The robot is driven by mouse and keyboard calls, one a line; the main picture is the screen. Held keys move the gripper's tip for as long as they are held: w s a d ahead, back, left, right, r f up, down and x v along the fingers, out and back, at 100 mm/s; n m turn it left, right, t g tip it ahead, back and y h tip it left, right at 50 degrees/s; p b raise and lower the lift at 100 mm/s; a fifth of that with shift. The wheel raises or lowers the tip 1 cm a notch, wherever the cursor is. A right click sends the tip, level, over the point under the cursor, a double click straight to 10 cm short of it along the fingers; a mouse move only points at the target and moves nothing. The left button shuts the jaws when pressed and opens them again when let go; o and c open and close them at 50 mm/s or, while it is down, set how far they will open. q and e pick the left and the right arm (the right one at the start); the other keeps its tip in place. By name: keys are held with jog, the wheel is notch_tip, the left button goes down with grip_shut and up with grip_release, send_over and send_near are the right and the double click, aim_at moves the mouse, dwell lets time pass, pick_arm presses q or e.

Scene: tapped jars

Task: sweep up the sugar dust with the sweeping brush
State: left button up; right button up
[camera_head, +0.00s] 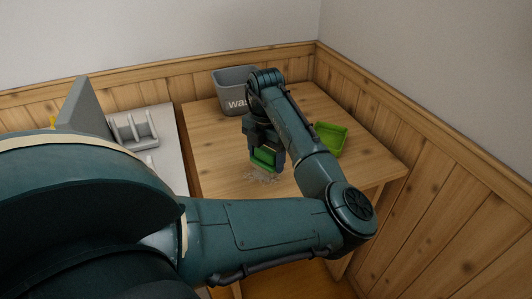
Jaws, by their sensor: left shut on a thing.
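My left arm reaches in from the left and bends back over the wooden table. My left gripper (266,150) points down and is shut on the green sweeping brush (264,159). The brush is just above or touching the sugar dust (263,177); I cannot tell which. The dust is a pale grey patch of small grains on the table, below and in front of the brush. The brush's far side is hidden by the gripper. A green dustpan-like tray (331,139) lies to the right, partly hidden by my arm. My right gripper is not in view.
A grey bin (229,93) marked "was…" stands at the table's back left, its lettering partly hidden by my arm. A white surface with a grey rack (133,130) adjoins on the left. The wooden table (212,156) is clear left of the brush. Panelled walls bound the back and right.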

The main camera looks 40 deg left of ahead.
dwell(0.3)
pick_arm(q)
jog(key=s+p, duration=0.1)
jog(key=s+a+p, duration=0.1)
jog(key=s+p, duration=0.1)
jog(key=shift+s+a+r, duration=0.15)
jog(key=shift+a+r, duration=0.05)
jog(key=shift+a, duration=0.15)
jog(key=shift+s+a+p, duration=0.3)
jog(key=shift+s+p, duration=0.1)
jog(key=shift+s, duration=0.15)
jog(key=shift+s+a+p, duration=0.3)
jog(key=shift+s+p, duration=0.1)
jog(key=shift+s, duration=0.15)
jog(key=shift+s+a+f+p, duration=0.15)
jog(key=shift+s+a+p, duration=0.15)
jog(key=shift+s, duration=0.3)
jog(key=shift+f+b, duration=0.4)
jog(key=shift+f, duration=0.55)
jog(key=shift+w+d, duration=0.4)
jog(key=shift+w, duration=0.35)
jog(key=shift+w+d, duration=0.4)
jog(key=shift+w, duration=0.35)
jog(key=shift+w+d, duration=0.4)
jog(key=shift+w, duration=0.35)
